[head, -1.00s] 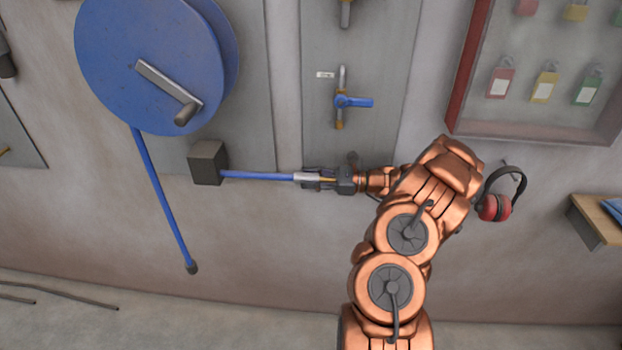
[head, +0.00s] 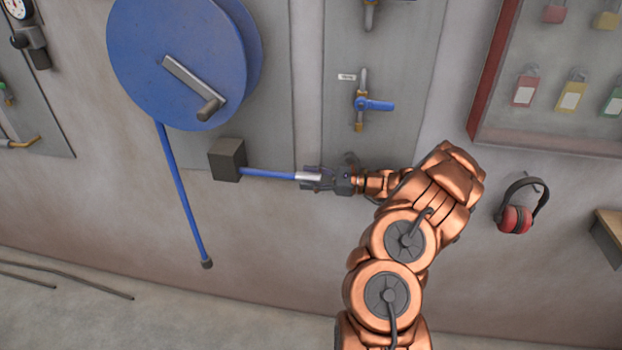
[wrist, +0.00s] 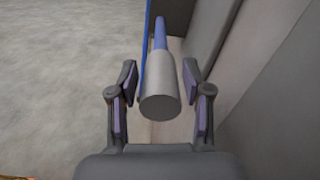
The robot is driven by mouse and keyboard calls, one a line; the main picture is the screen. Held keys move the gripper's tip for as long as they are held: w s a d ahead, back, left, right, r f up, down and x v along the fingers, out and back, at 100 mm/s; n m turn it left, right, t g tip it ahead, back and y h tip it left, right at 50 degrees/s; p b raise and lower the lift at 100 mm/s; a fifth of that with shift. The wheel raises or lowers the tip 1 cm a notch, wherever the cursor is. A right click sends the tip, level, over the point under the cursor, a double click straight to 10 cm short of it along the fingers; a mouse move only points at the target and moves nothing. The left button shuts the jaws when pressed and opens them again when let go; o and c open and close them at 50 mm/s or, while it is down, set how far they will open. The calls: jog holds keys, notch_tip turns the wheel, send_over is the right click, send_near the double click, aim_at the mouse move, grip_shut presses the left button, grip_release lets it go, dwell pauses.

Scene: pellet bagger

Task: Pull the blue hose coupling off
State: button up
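A blue hose (head: 268,174) runs right from a dark box on the wall to a silver-grey coupling (head: 308,176). My gripper (head: 312,178) is at the coupling's right end, pointing left along the hose. In the wrist view, the coupling (wrist: 160,92) shows its round end face towards me, with the blue hose (wrist: 161,35) leading away behind it. My gripper's two fingers (wrist: 162,88) stand open on either side of the coupling, with a gap visible at each side. No other part joins the end face there.
The dark box (head: 227,160) sits below a blue reel (head: 180,60) with a crank. A blue-handled valve (head: 375,105) is on the panel above my gripper. Ear defenders (head: 517,219) hang at the right. A second blue hose end (head: 206,263) hangs at the left.

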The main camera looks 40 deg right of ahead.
jog(key=shift+o, duration=0.6)
jog(key=shift+s+d, duration=0.1)
jog(key=shift+d, duration=0.05)
jog(key=shift+s+d, duration=0.25)
jog(key=shift+d, duration=0.05)
jog(key=v, duration=1.1)
jog(key=shift+a+r, duration=0.1)
jog(key=shift+a, duration=0.05)
